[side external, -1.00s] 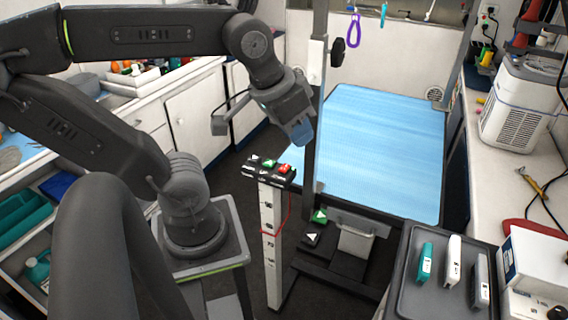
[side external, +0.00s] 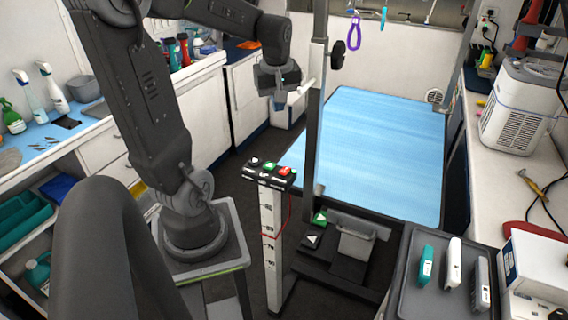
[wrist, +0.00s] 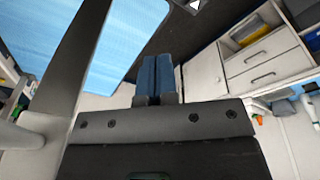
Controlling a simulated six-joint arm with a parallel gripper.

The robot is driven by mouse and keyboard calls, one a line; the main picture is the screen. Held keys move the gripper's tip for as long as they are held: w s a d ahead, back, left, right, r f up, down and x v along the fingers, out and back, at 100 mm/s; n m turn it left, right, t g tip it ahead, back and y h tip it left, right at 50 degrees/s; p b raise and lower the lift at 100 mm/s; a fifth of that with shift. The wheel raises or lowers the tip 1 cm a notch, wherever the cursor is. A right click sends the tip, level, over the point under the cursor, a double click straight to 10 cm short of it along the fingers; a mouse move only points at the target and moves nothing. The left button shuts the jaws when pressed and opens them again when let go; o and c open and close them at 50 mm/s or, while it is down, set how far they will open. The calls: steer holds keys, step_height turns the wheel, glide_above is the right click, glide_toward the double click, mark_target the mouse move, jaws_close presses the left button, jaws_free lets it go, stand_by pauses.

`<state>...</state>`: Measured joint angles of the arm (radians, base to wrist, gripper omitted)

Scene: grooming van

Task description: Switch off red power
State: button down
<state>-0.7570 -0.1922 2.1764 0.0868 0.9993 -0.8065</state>
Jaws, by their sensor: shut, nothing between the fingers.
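A black switch box (side external: 270,174) sits on top of a white post. Its red switch (side external: 285,171) is at the right end, beside a green switch (side external: 270,166) and a dark one with a white mark (side external: 255,161). Whether the red switch is on or off is too small to tell. My gripper (side external: 280,103) is well above and behind the box, touching nothing I can see. In the wrist view its blue fingers (wrist: 158,75) are together and empty. The switch box does not show in the wrist view.
The grooming table with a blue mat (side external: 375,150) stands right of the box. A dark upright pole (side external: 318,125) rises close beside my gripper and also fills the left of the wrist view (wrist: 75,70). Floor pedals (side external: 318,218) lie below. A grey tray (side external: 400,285) is at front right.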

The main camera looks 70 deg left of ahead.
mark_target(283, 171)
step_height(283, 171, down, 8)
steer(key=w+n+g+h, duration=0.2)
steer(key=n+h, duration=0.1)
steer(key=n, duration=0.6)
steer(key=shift+w+d+n, duration=0.15)
steer(key=shift+n, duration=0.15)
steer(key=f, duration=0.6)
steer(key=s+d+f, duration=0.1)
steer(key=f, duration=0.2)
steer(key=shift+s+d+f, duration=0.1)
steer(key=shift+f, duration=0.25)
steer(key=shift+f, duration=0.1)
steer(key=shift+s+d+f, duration=0.15)
steer(key=shift+f, duration=0.1)
